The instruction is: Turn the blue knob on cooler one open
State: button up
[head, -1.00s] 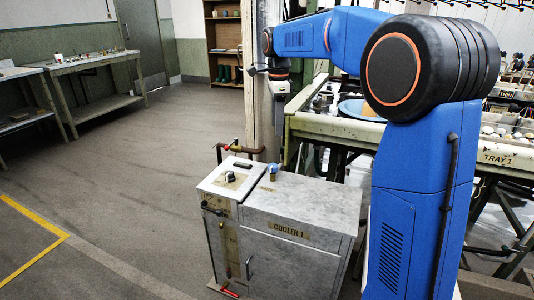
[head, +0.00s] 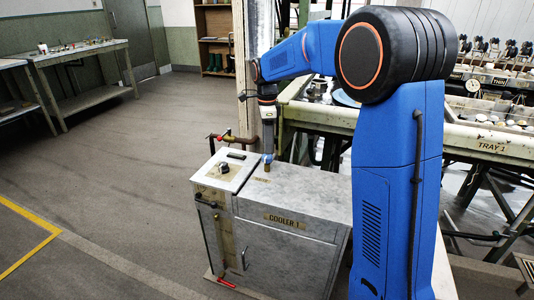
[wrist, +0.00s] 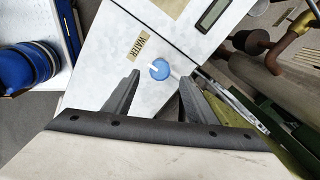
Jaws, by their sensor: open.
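Cooler one (head: 285,219) is a grey metal cabinet with a "COOLER 1" label on its front. The blue knob (wrist: 160,69) is small and round with a pale mark, on the cooler's top beside a "WATER" label (wrist: 138,48). In the head view the knob is largely hidden by my gripper (head: 267,150), which points down just above it. In the wrist view my gripper (wrist: 159,77) is open, with one finger on either side of the knob and gaps showing. Whether the fingers reach down to its height I cannot tell.
A black knob (head: 223,168) and a dark display (head: 236,155) are on the cooler's left top panel. A pipe with a red-handled valve (head: 225,137) stands behind. Tray 1 (head: 490,145) is at right.

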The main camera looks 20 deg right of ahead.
aim_at(267, 159)
jog(key=shift+f, duration=2.55)
jog(key=shift+c, duration=0.2)
jog(key=c, duration=1)
